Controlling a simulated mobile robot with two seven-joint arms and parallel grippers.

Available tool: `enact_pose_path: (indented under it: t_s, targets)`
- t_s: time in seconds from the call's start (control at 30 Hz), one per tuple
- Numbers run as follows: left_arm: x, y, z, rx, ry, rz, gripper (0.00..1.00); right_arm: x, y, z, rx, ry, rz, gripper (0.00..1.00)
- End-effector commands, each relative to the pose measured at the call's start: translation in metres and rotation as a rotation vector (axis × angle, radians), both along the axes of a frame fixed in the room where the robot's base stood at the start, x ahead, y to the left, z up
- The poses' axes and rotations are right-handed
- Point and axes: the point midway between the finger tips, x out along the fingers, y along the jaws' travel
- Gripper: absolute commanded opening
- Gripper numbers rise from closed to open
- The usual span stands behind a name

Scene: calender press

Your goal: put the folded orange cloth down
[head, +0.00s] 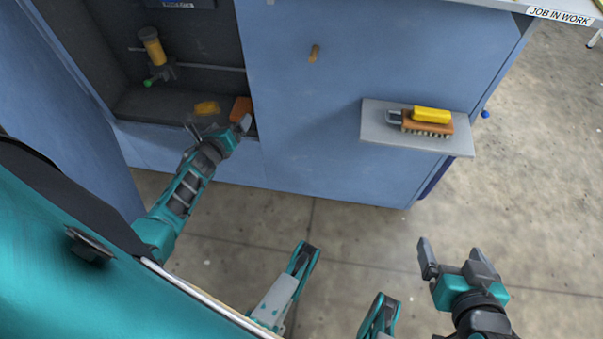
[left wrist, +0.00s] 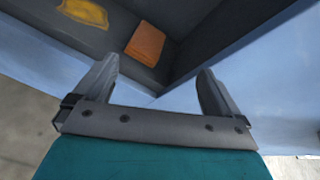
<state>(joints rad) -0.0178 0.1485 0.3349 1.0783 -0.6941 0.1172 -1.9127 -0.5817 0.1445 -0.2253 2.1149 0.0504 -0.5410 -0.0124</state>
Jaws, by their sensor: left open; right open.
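The folded orange cloth (head: 241,108) lies on the dark floor of the open recess in the blue machine, near the recess's right wall. It also shows in the left wrist view (left wrist: 146,43), beyond the fingers and apart from them. My left gripper (head: 217,128) is open and empty at the front of the recess; in the left wrist view its two fingers (left wrist: 156,88) stand wide apart with nothing between them. In the head view it partly hides the cloth's lower edge. My right gripper (head: 455,254) is open and empty above the bare floor at lower right.
A yellow patch (head: 207,107) lies left of the cloth in the recess. A yellow cylinder with a green-ended fitting (head: 153,46) stands at the recess's back left. A grey shelf (head: 376,125) holds a brush (head: 428,128) with a yellow block (head: 431,114) on top.

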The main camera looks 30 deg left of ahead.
Motion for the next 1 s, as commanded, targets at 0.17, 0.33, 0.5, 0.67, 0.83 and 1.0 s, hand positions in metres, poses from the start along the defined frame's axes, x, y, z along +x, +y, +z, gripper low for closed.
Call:
enact_pose_path:
  t_s: [0.17,0.33,0.5,0.67,0.83,1.0]
  targets:
    - [-0.015,-0.052,0.024,-0.520,-0.137,0.169,0.98,0.000,0.000,0.001,0.001,-0.003,0.000,0.94]
    - [-0.040,-0.124,0.045,-1.113,-0.197,0.357,0.98,0.001,0.000,0.003,0.002,-0.007,0.001,0.94]
    - [-0.078,-0.206,0.072,-1.707,-0.147,0.602,0.98,0.002,0.001,0.004,0.003,-0.009,0.000,0.94]
    - [-0.111,-0.265,0.097,-2.105,-0.041,0.843,0.98,0.002,0.001,0.004,0.003,-0.010,0.000,0.94]
    - [-0.129,-0.293,0.113,-2.288,0.032,0.994,0.98,0.002,0.001,0.004,0.003,-0.009,0.000,0.94]
    - [-0.131,-0.297,0.115,-2.314,0.042,1.016,0.98,0.001,0.001,0.004,0.004,-0.008,0.001,0.94]
